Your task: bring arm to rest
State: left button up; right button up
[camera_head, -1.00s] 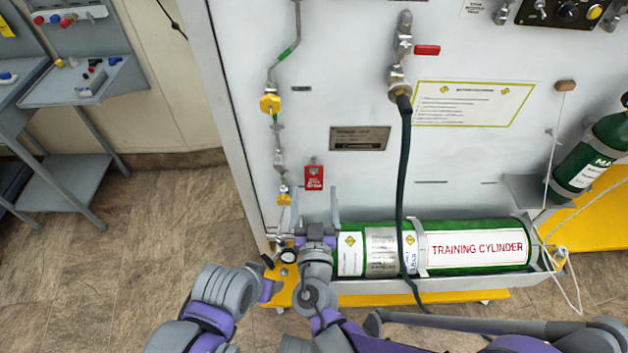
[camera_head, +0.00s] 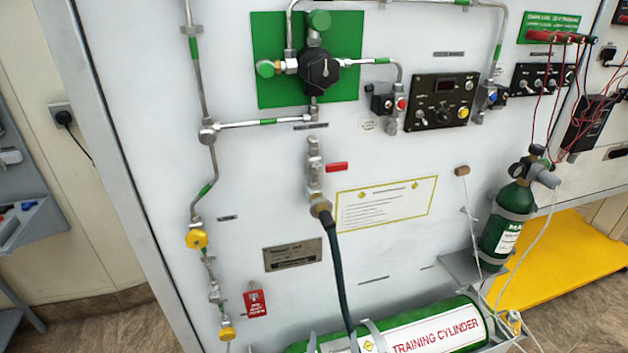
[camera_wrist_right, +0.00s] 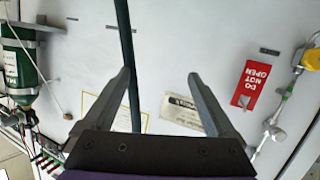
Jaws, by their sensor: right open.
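My right gripper (camera_wrist_right: 160,85) is open and empty in the right wrist view, its two grey fingers spread before the white panel (camera_wrist_right: 215,45). In the head view only what look like its fingertips (camera_head: 281,345) show at the bottom edge, by the left end of the green training cylinder (camera_head: 440,338). The dark hose (camera_wrist_right: 123,25) passes behind one finger in the wrist view; I cannot tell how far behind. The rest of my right arm is hidden below the head view. My left gripper is out of view.
A red tag (camera_head: 255,302) and yellow valve knobs (camera_head: 197,239) are on the panel's left side. The hose (camera_head: 338,270) hangs down to the training cylinder. A small green cylinder (camera_head: 508,225) stands on a bracket at right. A grey side bench (camera_head: 35,230) is at left.

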jog(key=s+d+f+m+g+h, duration=0.1)
jog(key=d+g, duration=0.1)
jog(key=d, duration=0.3)
jog(key=s+d+f+g+h, duration=0.2)
jog(key=d, duration=0.3)
jog(key=s+d+f+g+y, duration=0.1)
jog(key=s+d+g+y, duration=0.15)
jog(key=s, duration=0.35)
jog(key=s+d+f+g+y, duration=0.1)
jog(key=s+d+f+g, duration=0.1)
jog(key=s+g, duration=0.35)
pick_arm(q)
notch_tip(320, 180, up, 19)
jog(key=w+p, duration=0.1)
jog(key=p, duration=1.6)
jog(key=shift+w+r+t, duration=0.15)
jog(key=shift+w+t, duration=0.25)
pick_arm(e)
notch_tip(320, 180, up, 20)
jog(key=t, duration=0.2)
jog(key=shift+a, duration=0.25)
jog(key=shift+s+f+y, duration=0.1)
jog(key=shift+y, duration=0.15)
